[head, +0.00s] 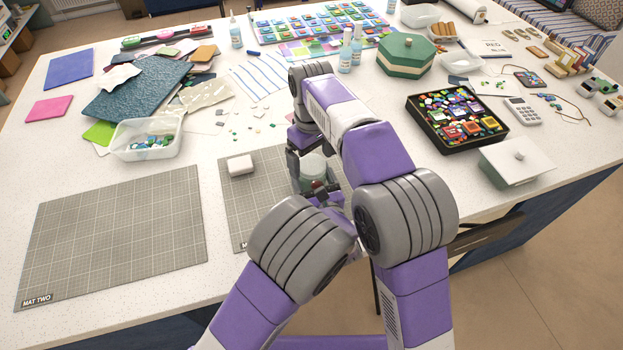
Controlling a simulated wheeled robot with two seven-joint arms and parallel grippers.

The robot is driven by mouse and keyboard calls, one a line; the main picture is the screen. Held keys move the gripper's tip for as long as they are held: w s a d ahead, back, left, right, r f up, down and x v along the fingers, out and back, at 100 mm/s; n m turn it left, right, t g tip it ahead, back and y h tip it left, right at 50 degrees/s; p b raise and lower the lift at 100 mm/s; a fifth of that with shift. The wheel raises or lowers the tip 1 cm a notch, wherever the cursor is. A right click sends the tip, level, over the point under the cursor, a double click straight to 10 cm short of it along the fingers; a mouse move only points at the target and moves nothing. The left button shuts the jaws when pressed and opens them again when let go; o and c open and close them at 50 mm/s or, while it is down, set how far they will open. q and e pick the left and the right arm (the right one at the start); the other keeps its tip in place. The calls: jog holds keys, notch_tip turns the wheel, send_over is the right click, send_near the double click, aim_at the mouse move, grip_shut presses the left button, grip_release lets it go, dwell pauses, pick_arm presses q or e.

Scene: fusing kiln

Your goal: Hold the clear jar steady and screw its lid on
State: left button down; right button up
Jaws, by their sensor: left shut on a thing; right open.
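The jar (314,168) is a pale, see-through greenish cylinder. It stands on the right grey cutting mat, partly hidden by my arms. My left gripper (322,192) is shut on the jar from the near side, low on its body. My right gripper (298,158) is open, close by the jar's left and far side, its fingers partly hidden. I cannot make out the lid for certain, nor whether it sits on the jar.
The right mat (236,208) is partly covered by my arms. Mat two (120,235) at the left is bare. A clear tub of glass bits (147,140) stands behind it. A dark box of coloured pieces (457,118) and a white lidded box (515,163) stand right.

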jog(key=shift+f, duration=0.4)
jog(key=shift+c, duration=0.2)
jog(key=c, duration=1)
jog(key=shift+c, duration=0.2)
jog(key=o, duration=1.2)
jog(key=shift+c, duration=0.2)
notch_tip(320, 180, up, 12)
